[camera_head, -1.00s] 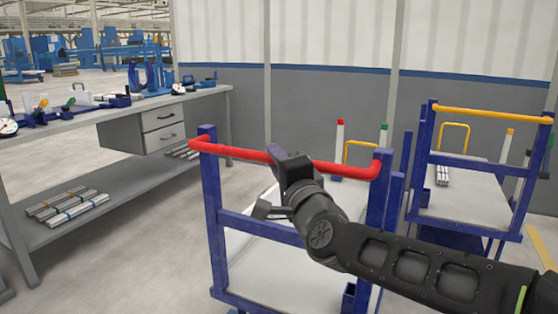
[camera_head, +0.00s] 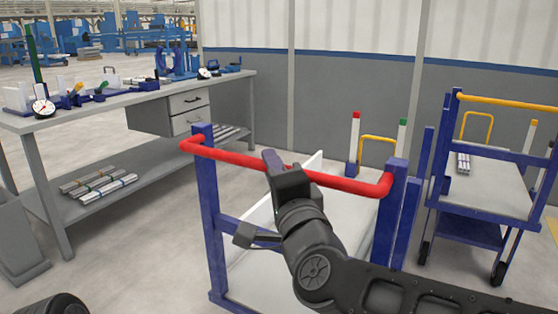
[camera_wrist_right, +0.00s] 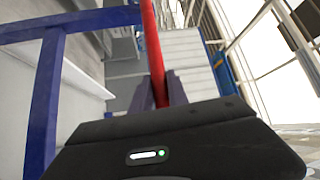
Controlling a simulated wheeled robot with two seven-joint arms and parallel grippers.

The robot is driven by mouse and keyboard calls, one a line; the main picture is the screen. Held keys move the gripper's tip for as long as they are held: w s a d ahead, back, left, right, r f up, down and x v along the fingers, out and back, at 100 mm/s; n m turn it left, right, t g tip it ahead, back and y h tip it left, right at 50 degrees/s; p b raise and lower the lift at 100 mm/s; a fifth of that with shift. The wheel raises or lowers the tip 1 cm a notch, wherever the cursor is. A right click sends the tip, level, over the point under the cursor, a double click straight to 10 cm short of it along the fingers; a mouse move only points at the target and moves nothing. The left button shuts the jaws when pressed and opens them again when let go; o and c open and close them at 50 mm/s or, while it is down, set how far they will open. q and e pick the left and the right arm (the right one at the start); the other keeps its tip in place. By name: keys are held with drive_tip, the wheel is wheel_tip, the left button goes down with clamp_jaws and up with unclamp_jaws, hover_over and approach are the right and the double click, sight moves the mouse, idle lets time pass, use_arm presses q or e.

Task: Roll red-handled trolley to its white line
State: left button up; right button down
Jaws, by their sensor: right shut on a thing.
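The red-handled trolley has a blue frame (camera_head: 212,225) and a pale deck (camera_head: 340,235). Its red handle (camera_head: 345,183) runs across the near top. My right gripper (camera_head: 276,162) is shut on the middle of that handle. The right wrist view shows the red handle (camera_wrist_right: 150,40) running between the two fingers (camera_wrist_right: 160,92). My right arm hides part of the deck and the right side of the frame. No white floor line can be made out. My left gripper is out of view; a dark rounded part of my own shows at the bottom left.
A second trolley with a yellow handle (camera_head: 510,101) stands close on the right. A grey workbench (camera_head: 130,100) with tools and a drawer unit stands on the left. A grey wall (camera_head: 340,90) closes the back. Open floor (camera_head: 150,235) lies between bench and trolley.

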drive_tip(key=shift+s+a+f, duration=0.1)
drive_tip(key=shift+a+f, duration=0.1)
drive_tip(key=c, duration=1.3)
unclamp_jaws()
drive_tip(key=shift+s+r, duration=0.1)
drive_tip(key=shift+d, duration=0.1)
drive_tip(key=p+v, duration=0.1)
drive_tip(key=v, duration=0.6)
drive_tip(key=shift+s, duration=0.35)
